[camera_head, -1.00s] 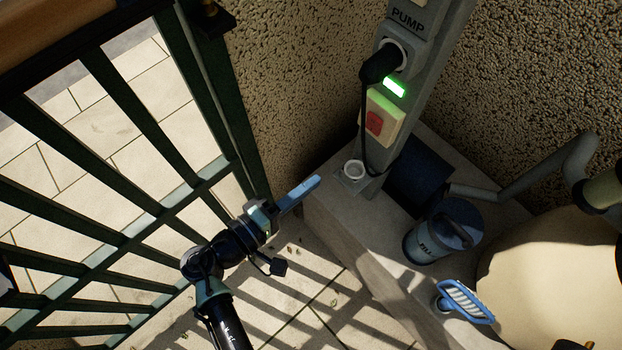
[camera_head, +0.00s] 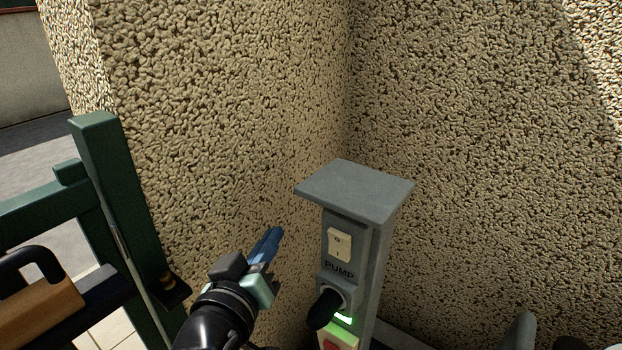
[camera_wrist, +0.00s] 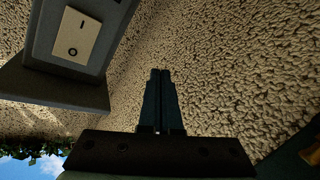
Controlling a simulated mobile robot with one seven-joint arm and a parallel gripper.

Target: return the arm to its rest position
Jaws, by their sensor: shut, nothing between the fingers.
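My gripper (camera_head: 268,245) is in the lower middle of the head view, raised in front of the pebbled wall, to the left of the grey pump post. Its blue fingers point up and slightly right. In the wrist view my gripper (camera_wrist: 160,75) shows its two dark fingers together, with nothing between them. It appears apart from the post and the gate. My dark forearm runs down out of the bottom edge of the head view.
The grey pump post (camera_head: 384,240) carries a rocker switch (camera_head: 339,244), a black plug (camera_head: 324,308) and a lit green light (camera_head: 343,318). The switch (camera_wrist: 76,34) also shows in the wrist view. A green gate (camera_head: 110,190) stands left. Pebbled walls (camera_head: 480,130) close the corner.

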